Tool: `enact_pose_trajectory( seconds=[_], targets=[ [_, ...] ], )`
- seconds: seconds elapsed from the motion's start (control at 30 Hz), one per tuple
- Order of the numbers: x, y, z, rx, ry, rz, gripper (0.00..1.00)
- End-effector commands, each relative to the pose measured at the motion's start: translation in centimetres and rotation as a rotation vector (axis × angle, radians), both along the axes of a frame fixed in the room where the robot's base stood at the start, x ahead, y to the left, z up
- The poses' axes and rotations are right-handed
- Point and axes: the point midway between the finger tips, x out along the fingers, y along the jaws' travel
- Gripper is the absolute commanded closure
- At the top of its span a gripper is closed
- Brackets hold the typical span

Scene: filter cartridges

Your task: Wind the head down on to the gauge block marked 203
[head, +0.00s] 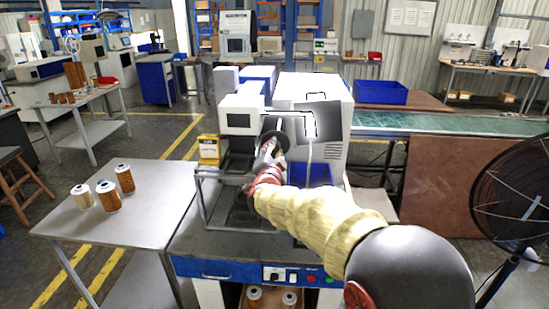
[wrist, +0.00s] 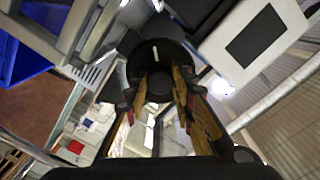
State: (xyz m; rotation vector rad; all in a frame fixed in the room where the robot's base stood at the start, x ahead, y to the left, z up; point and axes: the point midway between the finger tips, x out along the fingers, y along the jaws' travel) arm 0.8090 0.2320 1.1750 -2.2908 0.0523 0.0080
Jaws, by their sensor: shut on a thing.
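The white head (head: 240,118) of the bench machine, with a dark screen, stands above the work area behind my arm. A black handwheel (head: 281,138) is on its front right side. My gripper (head: 267,158) is at the wheel. In the wrist view the black wheel (wrist: 158,52) fills the upper middle, and my yellow-and-black gripper fingers (wrist: 160,90) close on its round black knob (wrist: 159,86). The white head with its dark screen (wrist: 253,42) shows at the upper right. I cannot make out a gauge block marked 203; my arm and the metal frame cover part of the area under the head.
A metal frame (head: 206,200) surrounds the machine's bed. A blue bin (head: 318,172) sits right of my gripper, partly behind my arm. A yellow box (head: 209,147) stands to the left. Several filter cartridges (head: 108,197) are on the left table (head: 150,200). A black fan (head: 512,190) stands at right.

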Motion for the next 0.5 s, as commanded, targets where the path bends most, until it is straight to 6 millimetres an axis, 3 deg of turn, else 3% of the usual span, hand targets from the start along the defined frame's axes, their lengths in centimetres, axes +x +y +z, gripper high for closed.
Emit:
enact_pose_trajectory(
  seconds=[0.5],
  targets=[
    [0.01, -0.01, -0.26, 0.385, -0.013, 0.000, 1.00]
  ],
)
